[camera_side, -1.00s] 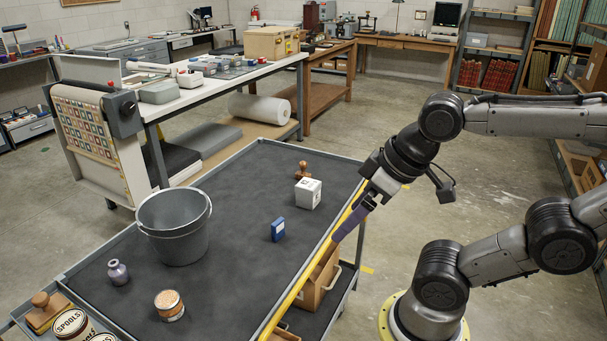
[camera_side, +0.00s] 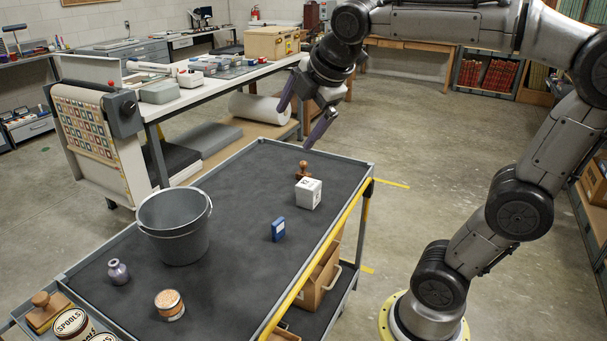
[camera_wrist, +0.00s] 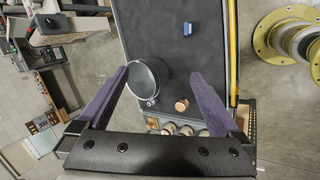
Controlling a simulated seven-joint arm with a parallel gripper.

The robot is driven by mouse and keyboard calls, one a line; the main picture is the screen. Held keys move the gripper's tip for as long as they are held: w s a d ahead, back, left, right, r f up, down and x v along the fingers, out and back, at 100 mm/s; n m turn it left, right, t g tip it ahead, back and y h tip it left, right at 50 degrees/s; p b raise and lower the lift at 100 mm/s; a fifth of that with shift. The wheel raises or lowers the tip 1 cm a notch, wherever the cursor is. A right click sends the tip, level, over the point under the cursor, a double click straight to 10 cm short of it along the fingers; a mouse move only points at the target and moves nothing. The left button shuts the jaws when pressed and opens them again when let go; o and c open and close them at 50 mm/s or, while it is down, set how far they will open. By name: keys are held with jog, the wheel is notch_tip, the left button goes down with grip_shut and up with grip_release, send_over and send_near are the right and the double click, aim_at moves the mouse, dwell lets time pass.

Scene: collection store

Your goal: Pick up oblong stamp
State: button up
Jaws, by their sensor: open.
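A wooden stamp (camera_side: 45,312) with a rounded knob and a longish block base sits at the lower left, at the cart's near end beside the spools tins; it looks like the oblong one. A smaller reddish-brown stamp-like piece (camera_side: 303,170) stands at the cart's far end behind a white cube (camera_side: 308,193). My gripper (camera_side: 297,127) is open and empty, high above the cart's far end, far from the wooden stamp. In the wrist view my gripper (camera_wrist: 160,75) spreads its purple fingers over the bucket area.
Spools tins (camera_side: 72,326) crowd the wooden stamp. The cart's middle is mostly clear.

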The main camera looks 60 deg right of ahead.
jog(key=w+d+n+g+h, duration=0.1)
jog(key=w+d+n, duration=0.3)
jog(key=w+d, duration=0.5)
jog(key=g, duration=0.5)
send_over(302, 175)
jog(key=a, duration=0.3)
jog(key=shift+n+h, duration=0.4)
jog(key=f, duration=3)
jog(key=shift+s+d, duration=0.1)
jog(key=shift+s, duration=0.25)
jog(key=shift+w+x, duration=0.2)
jog(key=shift+x, duration=2.7)
jog(key=shift+d, duration=0.1)
jog(key=c, duration=1.4)
